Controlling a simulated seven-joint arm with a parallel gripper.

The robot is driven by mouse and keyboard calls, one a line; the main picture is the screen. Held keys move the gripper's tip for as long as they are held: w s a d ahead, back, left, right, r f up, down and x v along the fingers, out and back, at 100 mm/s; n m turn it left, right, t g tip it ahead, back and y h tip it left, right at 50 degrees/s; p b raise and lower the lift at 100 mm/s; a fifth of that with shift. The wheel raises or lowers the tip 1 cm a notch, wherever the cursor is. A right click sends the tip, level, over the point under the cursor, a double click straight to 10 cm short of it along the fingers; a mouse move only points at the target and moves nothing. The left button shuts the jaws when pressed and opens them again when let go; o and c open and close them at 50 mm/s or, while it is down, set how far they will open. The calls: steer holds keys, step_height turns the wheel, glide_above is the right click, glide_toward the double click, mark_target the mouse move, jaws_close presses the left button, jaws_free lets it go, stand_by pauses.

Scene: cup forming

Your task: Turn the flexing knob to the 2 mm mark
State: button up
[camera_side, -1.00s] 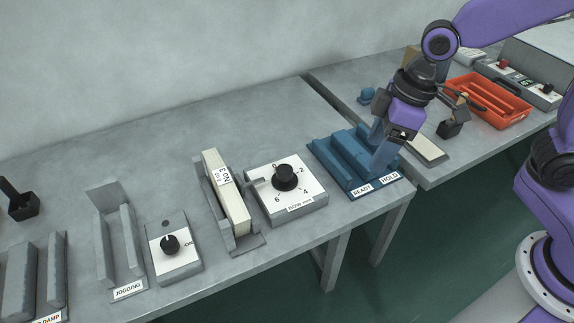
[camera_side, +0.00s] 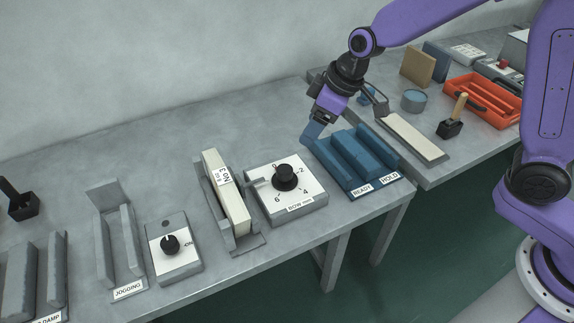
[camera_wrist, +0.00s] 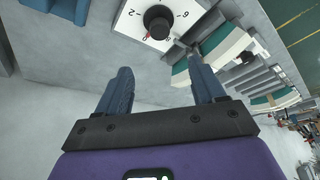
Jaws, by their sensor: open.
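The flexing knob (camera_side: 285,177) is a black round knob on a white dial plate (camera_side: 308,187) marked 0, 2, 4, 6 and labelled BOW mm. In the wrist view the knob (camera_wrist: 158,21) sits at the top, and a red mark shows beside it near the 0 end of the scale. My gripper (camera_side: 312,137) is open and empty, above the table behind and to the right of the dial, apart from the knob. In the wrist view its two blue fingers (camera_wrist: 162,84) point towards the dial with a wide gap between them.
A cream stack labelled No3 (camera_side: 228,190) stands in a grey holder left of the dial. A blue READY/HOLD rack (camera_side: 346,183) stands close on the right. A second knob box (camera_side: 172,262) is at front left. The table behind the dial is clear.

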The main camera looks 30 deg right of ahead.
mark_target(285, 169)
steer(key=x, duration=1.5)
steer(key=shift+f, duration=0.35)
steer(key=c, duration=1.1)
steer(key=shift+o, duration=0.2)
